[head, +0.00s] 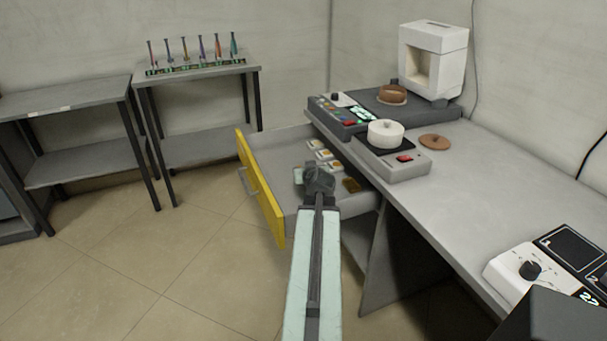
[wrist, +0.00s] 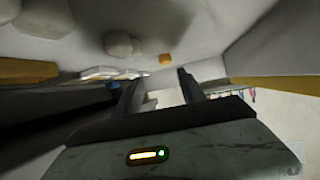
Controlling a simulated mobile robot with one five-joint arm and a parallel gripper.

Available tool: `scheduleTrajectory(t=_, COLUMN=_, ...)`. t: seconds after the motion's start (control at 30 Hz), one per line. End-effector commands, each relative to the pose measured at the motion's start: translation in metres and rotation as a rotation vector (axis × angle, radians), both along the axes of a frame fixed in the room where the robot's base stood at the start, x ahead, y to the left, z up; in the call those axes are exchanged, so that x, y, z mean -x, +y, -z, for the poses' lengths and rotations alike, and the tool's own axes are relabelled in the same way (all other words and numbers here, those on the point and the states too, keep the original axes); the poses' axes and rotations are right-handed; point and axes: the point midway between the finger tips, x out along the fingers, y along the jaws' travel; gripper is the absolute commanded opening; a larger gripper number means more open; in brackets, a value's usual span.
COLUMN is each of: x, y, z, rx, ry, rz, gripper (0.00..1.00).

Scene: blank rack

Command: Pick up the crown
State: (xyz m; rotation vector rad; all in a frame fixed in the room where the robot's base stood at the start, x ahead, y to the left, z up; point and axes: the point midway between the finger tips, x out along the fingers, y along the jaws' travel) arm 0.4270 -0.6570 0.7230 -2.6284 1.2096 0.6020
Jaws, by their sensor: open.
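My gripper (head: 319,180) is at the open drawer (head: 262,150), over its inside, with its jaws apart. In the wrist view, the two dark fingers of my gripper (wrist: 159,84) stand apart with nothing seen between them. I cannot make out a crown for certain in either view. Pale rounded lumps (wrist: 121,44) show blurred beyond the fingers in the wrist view. A small orange block (wrist: 165,59) lies near them. Small white-and-orange pieces (head: 323,155) lie in a row in the drawer, and my gripper hides part of its floor.
The drawer's yellow front (head: 262,195) stands out to the left. The counter (head: 460,190) holds a device with a round white pot (head: 385,133), a brown disc (head: 435,142) and a white machine (head: 432,60). A rack of coloured tools (head: 195,66) stands on a back-left table. Floor at left is clear.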

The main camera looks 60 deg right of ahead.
Motion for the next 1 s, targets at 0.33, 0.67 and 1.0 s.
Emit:
scheduleTrajectory(t=0.33, x=-0.031, y=-0.009, z=0.013, rx=0.0, ry=0.0, rz=-0.021, gripper=0.48)
scheduleTrajectory(t=0.67, x=-0.066, y=-0.038, z=0.037, rx=0.0, ry=0.0, rz=-0.025, gripper=0.48)
scheduleTrajectory(t=1.0, x=-0.066, y=-0.037, z=0.035, rx=0.0, ry=0.0, rz=-0.026, gripper=0.11)
